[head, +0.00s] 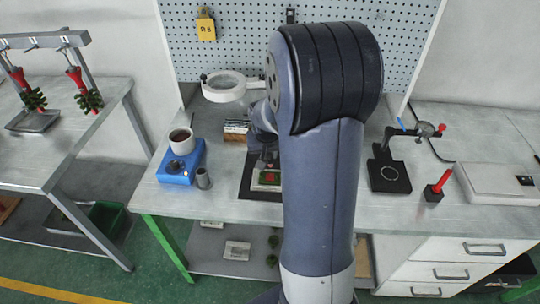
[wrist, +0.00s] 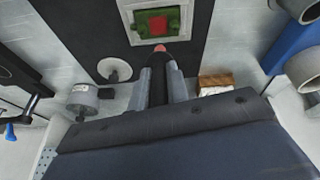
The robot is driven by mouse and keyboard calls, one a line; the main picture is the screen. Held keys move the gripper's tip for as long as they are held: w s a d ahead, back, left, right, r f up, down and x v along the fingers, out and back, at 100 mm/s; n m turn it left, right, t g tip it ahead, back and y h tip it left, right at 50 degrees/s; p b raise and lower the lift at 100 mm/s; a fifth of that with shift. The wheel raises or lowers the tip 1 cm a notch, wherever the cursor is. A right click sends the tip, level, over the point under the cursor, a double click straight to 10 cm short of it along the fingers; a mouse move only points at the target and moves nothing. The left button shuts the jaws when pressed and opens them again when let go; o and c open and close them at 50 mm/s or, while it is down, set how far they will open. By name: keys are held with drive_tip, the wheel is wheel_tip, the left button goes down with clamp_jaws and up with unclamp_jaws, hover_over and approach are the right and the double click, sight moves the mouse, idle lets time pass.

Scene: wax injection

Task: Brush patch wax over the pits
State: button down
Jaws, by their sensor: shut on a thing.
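My gripper (wrist: 158,85) is shut on a dark, slim tool with a pinkish-red tip, seemingly the brush (wrist: 159,48). The tip points at the near edge of a pale-framed piece (wrist: 133,38) with a green inside and a red patch (wrist: 158,24); whether it touches cannot be told. The framed piece lies on a black mat (wrist: 205,8) and also shows in the head view (head: 268,187). My arm hides part of the mat there. A cup of dark liquid, perhaps the wax (head: 181,139), sits on a blue heater (head: 180,163). Pits are too small to make out.
A magnifier lamp (head: 224,86) is behind, and a brown-and-white block (head: 236,131) lies near the mat. A black stand (head: 389,175) and a red-handled tool (head: 437,186) are at right.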

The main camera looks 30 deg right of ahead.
drive_tip(key=shift+w+d+r+p, duration=0.15)
drive_tip(key=shift+r+p, duration=0.35)
drive_tip(key=shift+r, duration=0.45)
drive_tip(key=shift+r+p, duration=1.05)
drive_tip(key=shift+r, duration=0.55)
